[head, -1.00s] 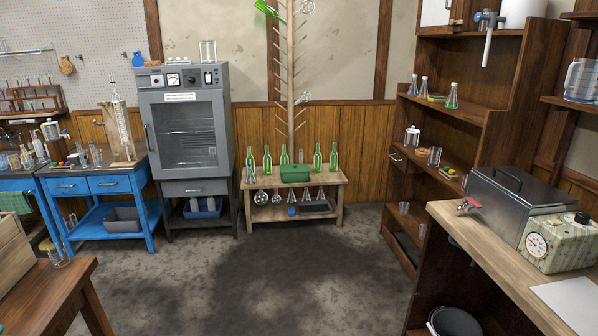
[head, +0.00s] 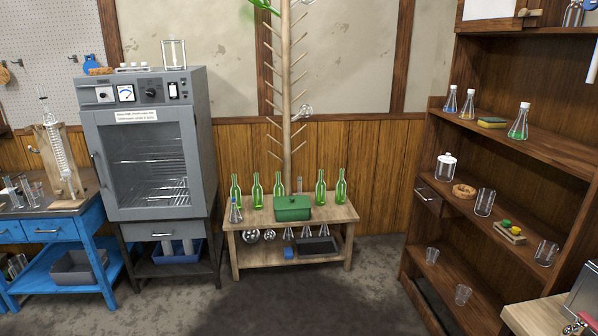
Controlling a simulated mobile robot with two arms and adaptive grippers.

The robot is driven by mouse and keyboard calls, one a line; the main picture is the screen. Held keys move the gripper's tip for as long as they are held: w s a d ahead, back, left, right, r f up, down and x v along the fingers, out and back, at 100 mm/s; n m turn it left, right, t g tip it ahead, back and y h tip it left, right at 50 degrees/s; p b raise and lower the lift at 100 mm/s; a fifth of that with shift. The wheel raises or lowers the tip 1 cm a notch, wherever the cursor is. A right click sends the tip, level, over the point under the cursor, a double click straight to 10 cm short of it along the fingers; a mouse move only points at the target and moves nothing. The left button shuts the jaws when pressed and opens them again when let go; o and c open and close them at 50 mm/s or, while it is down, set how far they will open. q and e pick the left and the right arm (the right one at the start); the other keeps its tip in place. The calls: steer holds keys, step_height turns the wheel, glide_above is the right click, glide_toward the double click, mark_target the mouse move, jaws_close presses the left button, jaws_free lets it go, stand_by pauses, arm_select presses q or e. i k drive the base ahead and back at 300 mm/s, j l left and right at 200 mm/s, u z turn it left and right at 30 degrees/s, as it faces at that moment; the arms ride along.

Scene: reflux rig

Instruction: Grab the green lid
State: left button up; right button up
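A green box (head: 293,214) sits on top of a low wooden bench against the back wall, at the middle of the head view. Its flat green top (head: 292,200) looks like a lid and appears to be closed on the box. Green bottles (head: 321,190) stand behind it and to both sides, and a clear conical flask (head: 236,213) stands at its left. Neither of my grippers is in view.
The low bench (head: 345,214) has flasks and a dark tray (head: 317,245) on its lower shelf. A grey oven (head: 150,150) stands left of it, a wooden shelf unit (head: 445,211) right. A bottle-drying tree (head: 286,90) rises behind. The floor (head: 330,290) in front is clear.

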mark_target(293, 203)
steer(key=i, duration=0.9)
steer(key=i+j+z, duration=0.1)
steer(key=i, duration=0.8)
